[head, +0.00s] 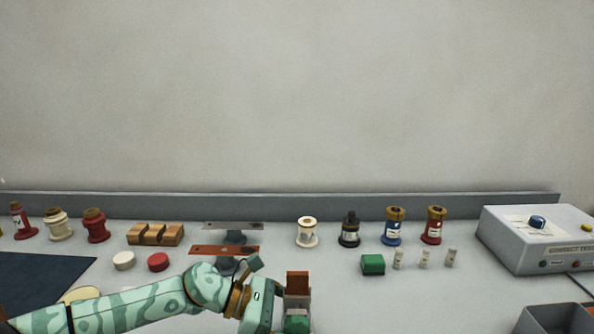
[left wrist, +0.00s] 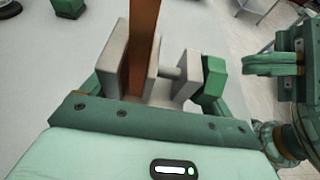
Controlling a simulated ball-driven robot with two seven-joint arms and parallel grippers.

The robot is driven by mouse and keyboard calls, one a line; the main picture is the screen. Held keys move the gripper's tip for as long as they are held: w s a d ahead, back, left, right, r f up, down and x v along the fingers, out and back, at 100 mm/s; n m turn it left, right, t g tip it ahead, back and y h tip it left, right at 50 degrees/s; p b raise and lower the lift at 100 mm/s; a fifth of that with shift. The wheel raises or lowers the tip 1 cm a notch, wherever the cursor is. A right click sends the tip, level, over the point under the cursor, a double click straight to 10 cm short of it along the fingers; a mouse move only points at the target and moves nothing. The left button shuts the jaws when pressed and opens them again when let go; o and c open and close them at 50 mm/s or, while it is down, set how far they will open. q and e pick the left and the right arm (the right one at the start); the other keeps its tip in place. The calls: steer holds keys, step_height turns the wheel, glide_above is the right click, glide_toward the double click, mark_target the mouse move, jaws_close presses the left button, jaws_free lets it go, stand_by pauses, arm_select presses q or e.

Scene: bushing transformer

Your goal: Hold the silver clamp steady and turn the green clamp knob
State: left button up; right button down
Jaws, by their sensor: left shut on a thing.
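The silver clamp (left wrist: 113,62) is a grey frame standing around a brown upright bar (left wrist: 140,45). A grey screw runs right to a grey end block (left wrist: 187,76) with the green clamp knob (left wrist: 213,80) at its outer side. In the head view the brown bar (head: 297,283) and green knob (head: 297,323) show at the bottom edge. My left gripper (head: 275,309) is shut on the silver clamp, its fingers partly hidden. My right gripper (left wrist: 250,66) shows in the left wrist view, right of the knob and apart from it; its opening is unclear.
A green block (head: 373,264) and several small white cylinders (head: 425,258) lie to the right. Spools and bushings (head: 349,230) line the back. A grey tester box (head: 540,242) and a dark tray (head: 555,319) stand at far right.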

arm_select(q)
steer(key=shift+a+f, duration=0.1)
steer(key=shift+f, duration=0.1)
steer(key=o, duration=1.2)
steer(key=shift+w, duration=0.1)
arm_select(e)
steer(key=shift+w, duration=0.1)
arm_select(q)
steer(key=shift+o, duration=0.2)
steer(key=shift+a+r, duration=0.1)
